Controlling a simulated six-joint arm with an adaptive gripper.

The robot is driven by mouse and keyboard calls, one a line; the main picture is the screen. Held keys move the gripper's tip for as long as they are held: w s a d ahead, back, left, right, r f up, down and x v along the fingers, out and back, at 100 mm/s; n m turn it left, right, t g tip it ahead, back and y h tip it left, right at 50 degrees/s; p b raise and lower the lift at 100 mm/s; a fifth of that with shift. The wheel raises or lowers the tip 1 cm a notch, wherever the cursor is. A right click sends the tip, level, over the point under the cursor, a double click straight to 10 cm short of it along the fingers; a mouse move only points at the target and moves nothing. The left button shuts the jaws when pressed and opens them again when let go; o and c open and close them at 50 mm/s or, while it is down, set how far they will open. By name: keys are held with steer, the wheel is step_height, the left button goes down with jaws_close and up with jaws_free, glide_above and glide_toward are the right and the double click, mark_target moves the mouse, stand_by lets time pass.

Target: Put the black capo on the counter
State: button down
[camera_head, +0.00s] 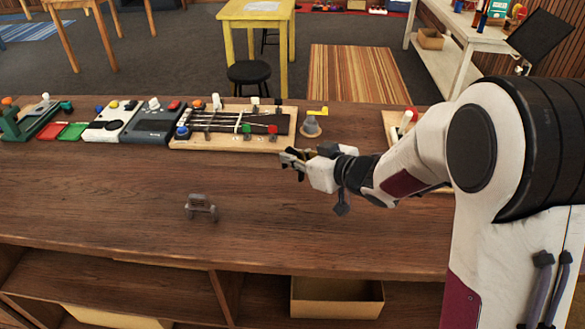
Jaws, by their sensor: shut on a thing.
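My gripper (297,160) is over the counter, just in front of the right end of a wooden board. It is shut on a small dark thing, which looks like the black capo (288,158). The fingers and the small size hide most of its shape. The wooden counter (130,195) runs across the whole view, and its front part is largely bare. A small grey object (201,207) stands on it, left of my gripper and nearer the front edge.
The wooden board (180,146) carries a fretboard and several small coloured pieces. Pedal-like boxes (155,124) and red and green pads (72,131) stand farther left. Another tray (391,122) is partly behind my arm.

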mark_target(297, 170)
steer(key=shift+f, duration=0.1)
steer(key=shift+f, duration=1.85)
steer(key=shift+f, duration=0.15)
steer(key=c, duration=2.1)
jaws_free()
steer(key=shift+d+r, duration=0.1)
steer(key=shift+r, duration=0.1)
steer(key=shift+s+d+r, duration=0.25)
steer(key=shift+s+d, duration=0.2)
steer(key=v, duration=1)
steer(key=shift+s, duration=0.2)
